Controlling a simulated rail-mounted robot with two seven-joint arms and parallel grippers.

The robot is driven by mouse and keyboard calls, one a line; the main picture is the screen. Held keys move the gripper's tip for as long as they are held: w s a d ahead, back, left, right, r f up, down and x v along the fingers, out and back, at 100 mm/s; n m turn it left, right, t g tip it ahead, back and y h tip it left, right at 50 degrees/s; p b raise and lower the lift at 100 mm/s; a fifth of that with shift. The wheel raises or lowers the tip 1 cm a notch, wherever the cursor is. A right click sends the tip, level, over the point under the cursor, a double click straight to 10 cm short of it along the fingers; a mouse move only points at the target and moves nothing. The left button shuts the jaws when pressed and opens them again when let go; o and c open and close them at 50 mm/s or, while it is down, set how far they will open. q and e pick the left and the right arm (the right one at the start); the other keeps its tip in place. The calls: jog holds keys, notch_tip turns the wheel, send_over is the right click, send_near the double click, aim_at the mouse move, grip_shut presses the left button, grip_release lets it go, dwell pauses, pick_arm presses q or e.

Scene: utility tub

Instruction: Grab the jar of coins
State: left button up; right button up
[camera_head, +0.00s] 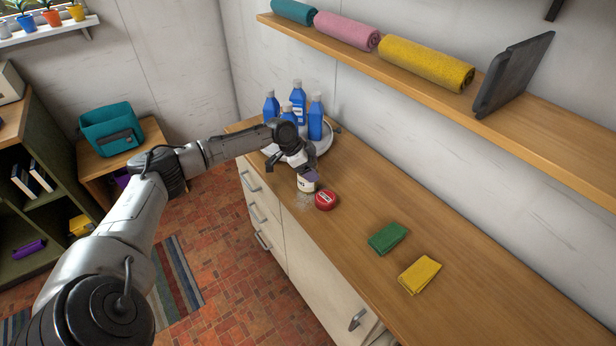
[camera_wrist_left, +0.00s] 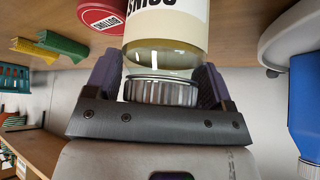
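The jar of coins (camera_head: 306,184) is upright on the wooden counter, with its lid hidden by my gripper in the head view. In the left wrist view the jar (camera_wrist_left: 165,30) appears upside down, with a pale label, clear glass and a ridged grey lid. My left gripper (camera_head: 305,170) is over the jar from above. In the left wrist view its purple-padded fingers (camera_wrist_left: 160,82) stand on either side of the lid and neck. Whether both pads press on the jar is unclear. My right gripper is not in view.
Several blue bottles (camera_head: 298,106) stand on a round tray (camera_head: 326,143) behind my gripper. Folded green (camera_head: 387,238) and yellow (camera_head: 419,275) cloths lie nearer. A shelf (camera_head: 540,130) runs above the counter.

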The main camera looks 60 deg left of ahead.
pick_arm(q)
jog(key=c, duration=0.9)
jog(key=shift+r, duration=0.2)
